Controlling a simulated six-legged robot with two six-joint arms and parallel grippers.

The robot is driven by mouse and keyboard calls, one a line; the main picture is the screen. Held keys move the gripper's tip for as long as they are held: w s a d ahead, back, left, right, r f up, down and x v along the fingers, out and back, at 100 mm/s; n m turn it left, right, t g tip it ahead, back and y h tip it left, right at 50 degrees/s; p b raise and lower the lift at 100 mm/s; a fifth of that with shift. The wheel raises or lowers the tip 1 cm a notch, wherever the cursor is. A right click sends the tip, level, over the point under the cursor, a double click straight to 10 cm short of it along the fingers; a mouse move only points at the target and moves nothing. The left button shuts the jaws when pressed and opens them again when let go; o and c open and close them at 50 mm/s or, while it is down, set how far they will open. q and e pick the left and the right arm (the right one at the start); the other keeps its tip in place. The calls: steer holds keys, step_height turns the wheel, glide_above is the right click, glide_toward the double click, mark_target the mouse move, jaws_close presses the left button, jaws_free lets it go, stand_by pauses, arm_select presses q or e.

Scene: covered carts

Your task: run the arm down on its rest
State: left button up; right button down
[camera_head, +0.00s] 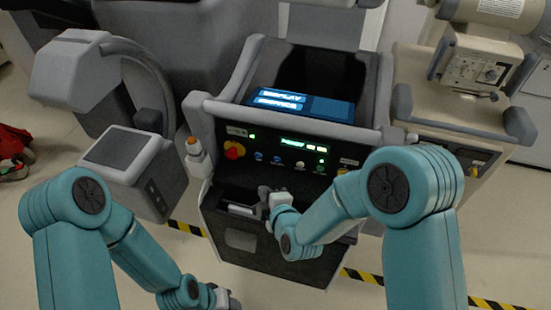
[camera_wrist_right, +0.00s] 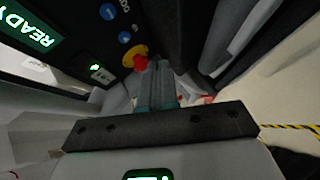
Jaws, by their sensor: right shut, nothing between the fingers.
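A grey curved arm with a boxy head (camera_head: 75,72) stands raised at the left. Below it is a grey block with a dark flat top (camera_head: 118,148); I cannot tell for sure that this is its rest. The console's control panel (camera_head: 270,148) has a lit green display and a red knob on yellow (camera_head: 234,150), also in the wrist view (camera_wrist_right: 136,58). My right gripper (camera_head: 264,190) is shut and empty in front of the console's lower part, with its fingers (camera_wrist_right: 156,82) seen below the knob in the wrist view. My left gripper (camera_head: 226,299) is low at the bottom edge, its fingers unclear.
A blue-lit screen (camera_head: 300,103) sits above the panel. An orange-topped white bottle (camera_head: 194,150) is at the console's left side. A beige cart with equipment (camera_head: 465,100) stands at the right. Yellow-black tape (camera_head: 362,276) crosses the floor. A red item (camera_head: 12,150) lies far left.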

mark_target(277, 160)
steer(key=w, duration=0.1)
steer(key=w+d, duration=0.1)
steer(key=w, duration=0.1)
steer(key=w+d, duration=0.1)
steer(key=shift+w+r+p, duration=0.1)
steer(key=shift+w+p, duration=0.25)
steer(key=shift+p, duration=0.05)
steer(key=shift+w+d+f+b, duration=0.15)
steer(key=shift+w+b, duration=0.3)
steer(key=shift+w, duration=0.5)
steer(key=shift+w+d, duration=0.15)
steer(key=shift+w, duration=0.4)
stand_by(0.5)
steer(key=shift+w+d+b, duration=0.1)
steer(key=shift+w+b, duration=0.2)
steer(key=shift+b, duration=0.2)
steer(key=shift+w, duration=0.1)
